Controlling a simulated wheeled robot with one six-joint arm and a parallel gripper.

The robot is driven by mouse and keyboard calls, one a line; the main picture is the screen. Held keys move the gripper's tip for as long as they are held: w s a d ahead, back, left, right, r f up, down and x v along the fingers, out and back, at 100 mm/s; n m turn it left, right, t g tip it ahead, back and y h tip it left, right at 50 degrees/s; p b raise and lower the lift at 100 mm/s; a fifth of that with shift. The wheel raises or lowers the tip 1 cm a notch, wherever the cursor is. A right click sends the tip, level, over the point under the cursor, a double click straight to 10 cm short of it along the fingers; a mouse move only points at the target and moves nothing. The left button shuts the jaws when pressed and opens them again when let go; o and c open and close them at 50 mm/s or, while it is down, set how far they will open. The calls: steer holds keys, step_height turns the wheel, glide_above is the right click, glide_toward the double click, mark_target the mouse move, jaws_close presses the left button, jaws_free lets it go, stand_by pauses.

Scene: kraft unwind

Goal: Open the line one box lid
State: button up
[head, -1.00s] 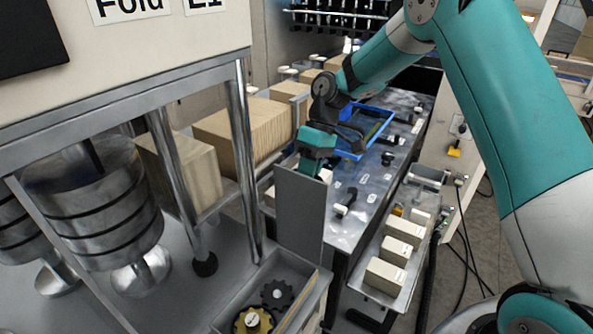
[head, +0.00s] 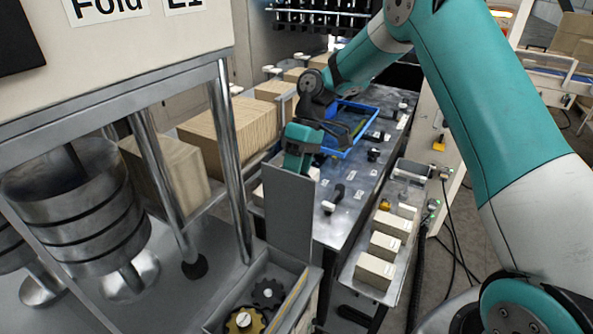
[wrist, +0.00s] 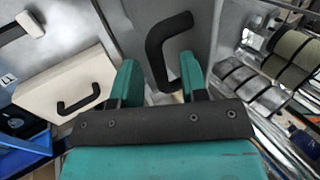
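A grey box (head: 308,290) stands at the bottom of the head view, with a dark gear and a yellow gear inside. Its flat grey lid (head: 288,215) stands upright at the box's far end, so the box is open. My gripper (head: 302,158) is just behind the lid's top edge; its fingertips are hidden there. In the wrist view, my gripper (wrist: 158,72) has its fingers apart. A bent black handle (wrist: 158,45) on a grey panel, seemingly the lid, lies ahead of and partly between them, with gaps to both fingers.
A metal post (head: 226,155) and steel rollers (head: 75,200) are at left. Behind my gripper is a dark bench (head: 345,205) with a blue tray (head: 362,148). Small cartons (head: 384,246) line a shelf at right. A cream panel with a handle (wrist: 65,85) shows in the wrist view.

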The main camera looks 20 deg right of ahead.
steer(key=v, duration=0.6)
steer(key=shift+d+r, duration=0.2)
steer(key=shift+r, duration=0.15)
steer(key=s+a+f+t+b, duration=0.1)
steer(key=s+a+f+b, duration=0.2)
steer(key=s+a+b, duration=0.5)
steer(key=s+a+f+t+b, duration=0.1)
steer(key=s+a+f+b, duration=0.15)
steer(key=s+b, duration=0.7)
steer(key=s+f+t+b, duration=0.1)
steer(key=s+f, duration=0.5)
steer(key=s, duration=0.6)
steer(key=shift+s+d+f+m+t, duration=0.15)
steer(key=shift+s+d+m+t, duration=0.15)
steer(key=shift+s+d, duration=0.1)
steer(key=shift+a, duration=0.1)
